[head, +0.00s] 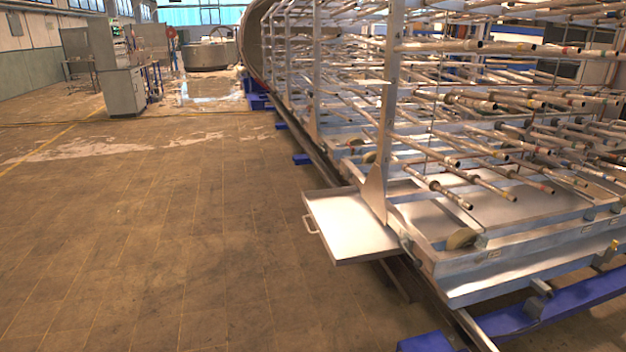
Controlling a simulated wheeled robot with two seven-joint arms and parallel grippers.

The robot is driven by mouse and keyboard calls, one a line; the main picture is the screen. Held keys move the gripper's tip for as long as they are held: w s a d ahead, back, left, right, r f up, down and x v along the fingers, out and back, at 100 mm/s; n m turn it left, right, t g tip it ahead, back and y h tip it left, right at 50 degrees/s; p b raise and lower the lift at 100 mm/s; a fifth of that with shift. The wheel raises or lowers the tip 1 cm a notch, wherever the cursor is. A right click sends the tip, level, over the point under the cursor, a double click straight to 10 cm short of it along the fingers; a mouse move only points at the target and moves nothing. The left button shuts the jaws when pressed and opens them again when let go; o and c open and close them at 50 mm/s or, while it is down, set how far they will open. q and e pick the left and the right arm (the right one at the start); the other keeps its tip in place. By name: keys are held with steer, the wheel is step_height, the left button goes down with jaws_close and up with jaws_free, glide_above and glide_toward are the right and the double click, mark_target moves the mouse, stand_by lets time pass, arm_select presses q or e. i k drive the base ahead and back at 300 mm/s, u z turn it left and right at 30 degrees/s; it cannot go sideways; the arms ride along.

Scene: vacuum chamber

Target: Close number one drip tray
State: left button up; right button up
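A shallow metal drip tray (345,222) sticks out to the left from the lower part of the rack, beside an upright post. It is pulled out over the floor and looks empty. A small handle (309,224) sits on its left outer edge. Its number is not readable. Neither of my grippers shows in the head view.
The large metal rack (388,110) with several rows of rods fills the right side. Rods jut out toward the front right. Blue rails (560,305) lie below it. The brown floor (150,240) on the left is clear. A grey cabinet (124,92) stands far back left.

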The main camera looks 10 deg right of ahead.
mark_target(350, 231)
steer(key=u, duration=0.05)
steer(key=i, duration=1.55)
steer(key=z, duration=0.15)
